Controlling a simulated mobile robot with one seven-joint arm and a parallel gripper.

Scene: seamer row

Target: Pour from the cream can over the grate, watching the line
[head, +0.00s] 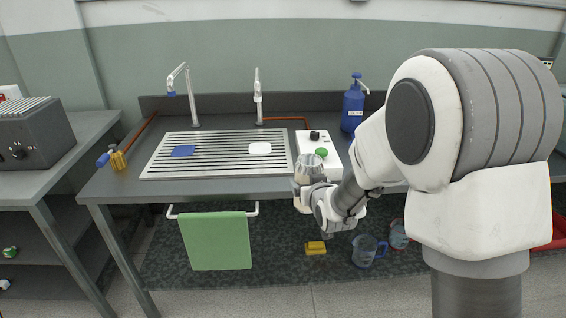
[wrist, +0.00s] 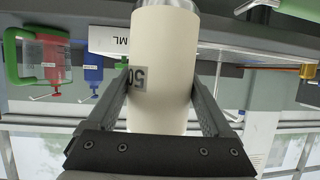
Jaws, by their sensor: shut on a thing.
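My gripper (wrist: 160,92) is shut on the cream can (wrist: 162,50), with a finger on each side of its pale body. A shiny metal end shows at the top of the wrist view, and part of a dark printed mark reading "50" shows beside the left finger. In the head view my gripper (head: 318,188) is at the bench's front edge, right of and nearer than the grate (head: 215,172). The can is small and partly hidden there, so its tilt is unclear. The slatted grate carries a blue pad (head: 183,151) and a white pad (head: 260,148). I see no pouring stream.
A white box (head: 308,140) with a green button stands right of the grate. Two taps (head: 191,95) (head: 258,95) rise behind it. A blue pump bottle (head: 353,105) stands at the back right. A green towel (head: 215,241) hangs in front; a jug (head: 366,250) sits below.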

